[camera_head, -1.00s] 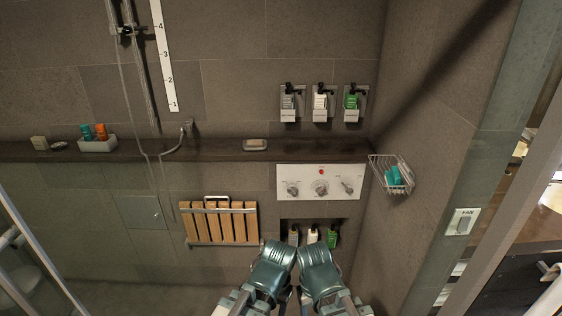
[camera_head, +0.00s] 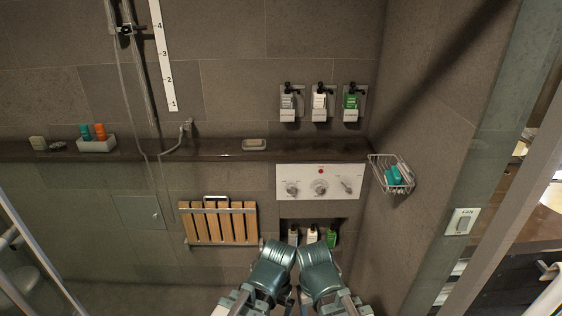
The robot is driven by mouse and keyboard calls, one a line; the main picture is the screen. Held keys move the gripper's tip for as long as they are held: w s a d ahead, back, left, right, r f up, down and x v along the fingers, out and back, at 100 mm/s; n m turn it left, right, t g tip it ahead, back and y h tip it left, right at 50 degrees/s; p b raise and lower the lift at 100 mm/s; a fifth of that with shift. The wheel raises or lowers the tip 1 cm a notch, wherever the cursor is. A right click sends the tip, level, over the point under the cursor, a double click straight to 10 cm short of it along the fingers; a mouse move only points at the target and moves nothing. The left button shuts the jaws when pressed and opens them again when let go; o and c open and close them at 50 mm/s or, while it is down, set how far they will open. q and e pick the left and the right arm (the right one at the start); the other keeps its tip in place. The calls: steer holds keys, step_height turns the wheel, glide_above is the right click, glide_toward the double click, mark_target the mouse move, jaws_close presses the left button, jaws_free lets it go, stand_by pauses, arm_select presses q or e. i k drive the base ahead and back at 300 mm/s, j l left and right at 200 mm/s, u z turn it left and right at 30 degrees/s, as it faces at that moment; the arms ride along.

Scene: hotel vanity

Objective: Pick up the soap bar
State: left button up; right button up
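A pale soap bar (camera_head: 255,142) lies in a shallow dish (camera_head: 254,148) on the dark wall ledge, near the middle of the view. Another small beige block (camera_head: 38,142), which may also be soap, sits at the left end of the ledge. Both my arms come up from the bottom middle, well below the ledge. My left arm's teal link and my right arm's teal link show side by side, but the fingers of both grippers cannot be made out. Neither arm touches the soap.
The ledge (camera_head: 210,150) also holds a tray of bottles (camera_head: 97,146) at left. Three dispensers (camera_head: 320,103) hang above the control panel (camera_head: 320,182). A wire basket (camera_head: 391,173) is on the right wall. A folded wooden seat (camera_head: 220,222) and a bottle niche (camera_head: 312,226) are below.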

mark_target(249, 143)
steer(key=i+j+z, duration=0.2)
steer(key=i+j, duration=0.5)
steer(key=i+l, duration=0.05)
steer(key=i, duration=0.05)
